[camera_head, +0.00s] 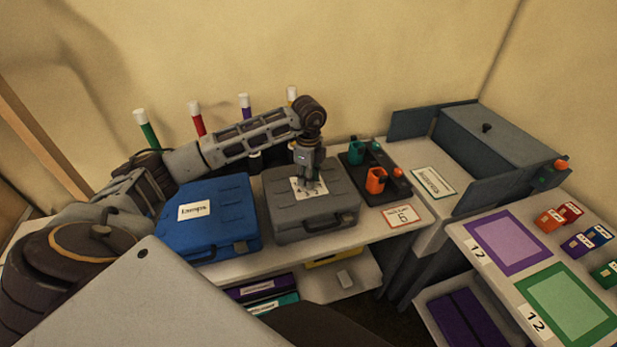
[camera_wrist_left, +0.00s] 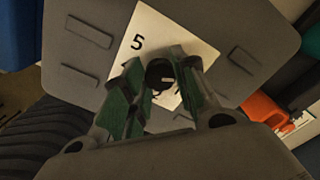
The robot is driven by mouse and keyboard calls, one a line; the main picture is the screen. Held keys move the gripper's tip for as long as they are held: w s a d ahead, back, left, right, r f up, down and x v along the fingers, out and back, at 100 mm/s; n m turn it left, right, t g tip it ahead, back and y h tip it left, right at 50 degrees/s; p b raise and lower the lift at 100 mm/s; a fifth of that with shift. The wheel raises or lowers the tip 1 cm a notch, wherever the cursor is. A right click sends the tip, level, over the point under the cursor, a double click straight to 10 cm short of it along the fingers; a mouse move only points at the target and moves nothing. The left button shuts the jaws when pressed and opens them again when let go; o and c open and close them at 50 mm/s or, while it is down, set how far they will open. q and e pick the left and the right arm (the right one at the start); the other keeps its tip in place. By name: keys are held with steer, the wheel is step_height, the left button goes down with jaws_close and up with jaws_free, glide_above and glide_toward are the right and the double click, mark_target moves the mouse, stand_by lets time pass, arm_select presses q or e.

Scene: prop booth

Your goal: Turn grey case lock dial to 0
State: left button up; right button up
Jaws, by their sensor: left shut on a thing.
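The grey case (camera_head: 318,215) lies flat on the table, to the right of the blue case. A white dial card with numbers is on its lid; the card also shows in the left wrist view (camera_wrist_left: 190,38), with a "5" readable. The dark round dial (camera_wrist_left: 160,74) sits on the card, with a light mark on it. My left gripper (camera_head: 310,183) points down over the card from above. In the left wrist view its green-padded fingers (camera_wrist_left: 157,88) are shut on the dial, one on each side. The fingers hide part of the card's numbers. My right gripper is not in view.
The blue case (camera_head: 208,222) stands close on the left. Upright coloured tubes (camera_head: 197,118) stand behind my left arm.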

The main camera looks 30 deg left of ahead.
arm_select(q)
steer(key=o, duration=1.1)
steer(key=shift+c, duration=0.2)
steer(key=shift+r, duration=0.2)
step_height(320, 180, up, 12)
steer(key=shift+f, duration=0.2)
stand_by(0.4)
